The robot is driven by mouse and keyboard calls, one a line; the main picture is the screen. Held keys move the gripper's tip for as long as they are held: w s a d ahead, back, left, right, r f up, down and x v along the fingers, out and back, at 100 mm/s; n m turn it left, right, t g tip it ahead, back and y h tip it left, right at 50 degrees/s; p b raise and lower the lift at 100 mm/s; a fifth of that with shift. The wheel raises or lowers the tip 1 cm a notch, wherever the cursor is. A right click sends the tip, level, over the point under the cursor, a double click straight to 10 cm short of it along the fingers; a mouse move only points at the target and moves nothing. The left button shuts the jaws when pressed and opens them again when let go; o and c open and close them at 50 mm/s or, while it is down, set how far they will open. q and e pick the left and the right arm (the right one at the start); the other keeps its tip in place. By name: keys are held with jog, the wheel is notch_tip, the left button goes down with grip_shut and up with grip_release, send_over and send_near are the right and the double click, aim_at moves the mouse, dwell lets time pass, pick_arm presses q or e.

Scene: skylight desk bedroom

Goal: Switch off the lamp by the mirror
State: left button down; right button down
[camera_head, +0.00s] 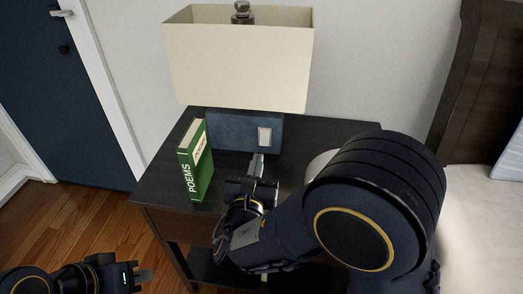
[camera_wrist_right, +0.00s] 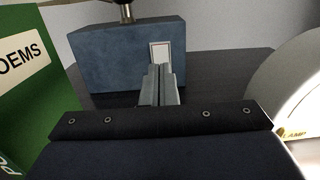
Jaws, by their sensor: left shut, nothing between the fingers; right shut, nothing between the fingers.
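A table lamp with a cream shade (camera_head: 238,62) and a blue box-shaped base (camera_head: 232,132) stands on the dark nightstand (camera_head: 160,180). A pale rectangular switch plate (camera_head: 264,138) is on the base's front; it also shows in the right wrist view (camera_wrist_right: 160,50). My right gripper (camera_head: 257,163) is shut and empty, its tips just in front of and below the plate; I cannot tell whether they touch. The shade shows no clear glow. My left gripper (camera_head: 143,276) is shut and empty, low at the left, away from the nightstand. I cannot make out a mirror.
A green book of poems (camera_head: 198,165) stands upright left of my right gripper. A pale rounded object (camera_wrist_right: 290,85), bright inside with a "LAMP" label, is close on the right, mostly hidden by my arm in the head view. A bed (camera_head: 485,220) is at right.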

pick_arm(q)
jog(key=shift+s+r, duration=0.1)
jog(key=shift+r, duration=0.3)
pick_arm(e)
jog(key=shift+r+v, duration=0.2)
jog(key=shift+v, duration=0.95)
jog(key=shift+r+v, duration=0.2)
jog(key=shift+v, duration=0.95)
pick_arm(q)
jog(key=shift+s, duration=0.1)
pick_arm(e)
jog(key=shift+s, duration=0.15)
